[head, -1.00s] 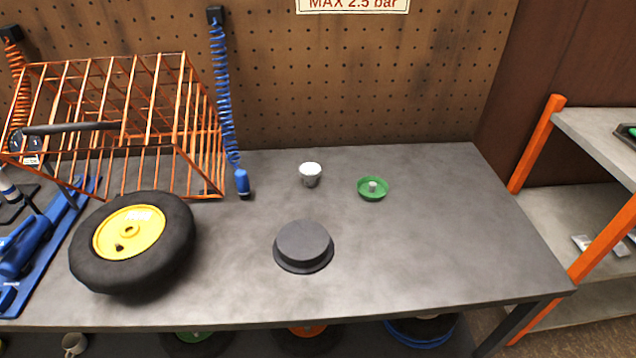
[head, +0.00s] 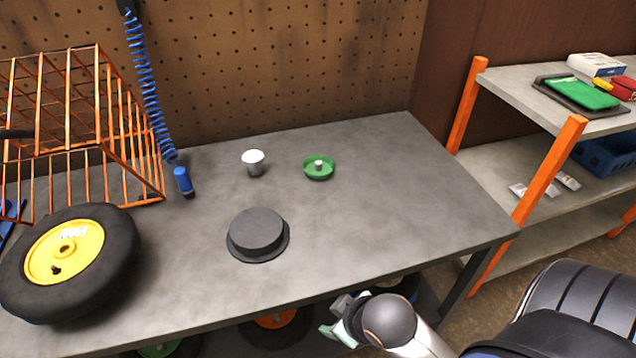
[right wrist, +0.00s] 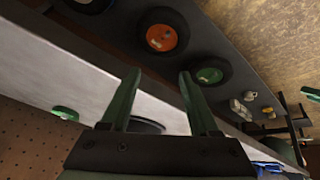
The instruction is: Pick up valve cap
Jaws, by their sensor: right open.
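A small light-grey piece, which looks like the valve cap (head: 319,164), sits in the middle of a shallow green dish (head: 310,174) on the grey workbench. The dish also shows at the left of the right wrist view (right wrist: 65,113), where the cap cannot be made out. My right gripper (head: 336,314) is at the bench's front edge in the head view, well in front of the dish. In the right wrist view its two green fingers (right wrist: 157,88) stand apart with nothing held between them. My left gripper is out of view.
On the workbench (head: 390,190) stand a white-topped cup (head: 254,162), a dark round stepped block (head: 257,232), a yellow-hubbed wheel (head: 65,262) and an orange wire cage (head: 80,130). A blue coiled hose (head: 150,85) hangs behind. The bench right of the dish is clear. Orange-posted shelves (head: 500,172) stand right.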

